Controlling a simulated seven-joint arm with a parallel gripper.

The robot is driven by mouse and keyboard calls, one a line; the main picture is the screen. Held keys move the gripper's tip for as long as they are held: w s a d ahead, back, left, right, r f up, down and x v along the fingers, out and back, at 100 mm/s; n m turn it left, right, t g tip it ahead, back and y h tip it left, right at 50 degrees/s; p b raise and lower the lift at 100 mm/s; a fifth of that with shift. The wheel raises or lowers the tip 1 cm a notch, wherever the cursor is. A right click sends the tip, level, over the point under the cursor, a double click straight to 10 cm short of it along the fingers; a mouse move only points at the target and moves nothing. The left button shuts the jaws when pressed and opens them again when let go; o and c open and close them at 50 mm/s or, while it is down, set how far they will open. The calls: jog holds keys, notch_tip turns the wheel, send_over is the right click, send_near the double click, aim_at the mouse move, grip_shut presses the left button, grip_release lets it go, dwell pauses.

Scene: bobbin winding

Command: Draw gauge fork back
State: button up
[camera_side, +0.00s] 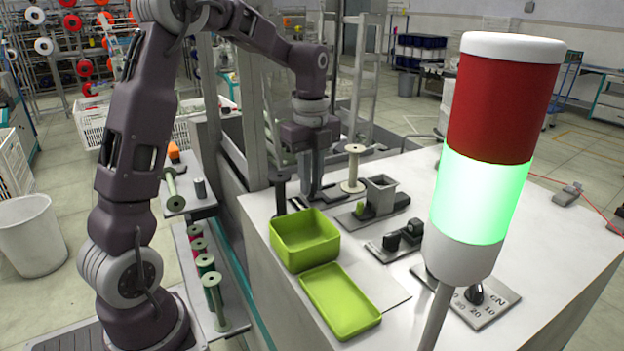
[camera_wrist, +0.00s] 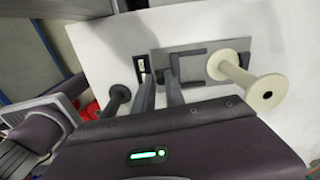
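The gauge fork (camera_wrist: 182,57) is a dark, flat, U-shaped piece on a grey plate in the wrist view. Its prongs point right, toward a cream bobbin (camera_wrist: 245,82). My gripper (camera_wrist: 158,77) has its fingers pointing down at the fork's left end, with a narrow gap between the tips. The fork's dark end appears to fill that gap, so the gripper looks shut on it. In the side view my gripper (camera_side: 313,190) is low over the bench, left of the upright cream bobbin (camera_side: 354,168). The fork is mostly hidden there by the fingers.
A green open box (camera_side: 305,240) and its green lid (camera_side: 341,302) are in front of my gripper. A dark post (camera_side: 279,190) stands close to its left. A grey fixture (camera_side: 380,192) lies to the right. The signal tower (camera_side: 490,150) glows green.

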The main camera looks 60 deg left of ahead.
jog(key=shift+o, duration=1.4)
notch_tip(320, 180, up, 7)
jog(key=shift+s+d+r, duration=0.15)
jog(key=s+d+n+t, duration=0.2)
jog(key=s+d+n, duration=0.5)
jog(key=s+n, duration=0.2)
jog(key=s+d+f+n+t, duration=0.1)
jog(key=s+d+n+t, duration=0.2)
jog(key=s+d+n, duration=0.4)
jog(key=s+n, duration=0.2)
jog(key=s, duration=0.3)
jog(key=shift+s+t, duration=0.3)
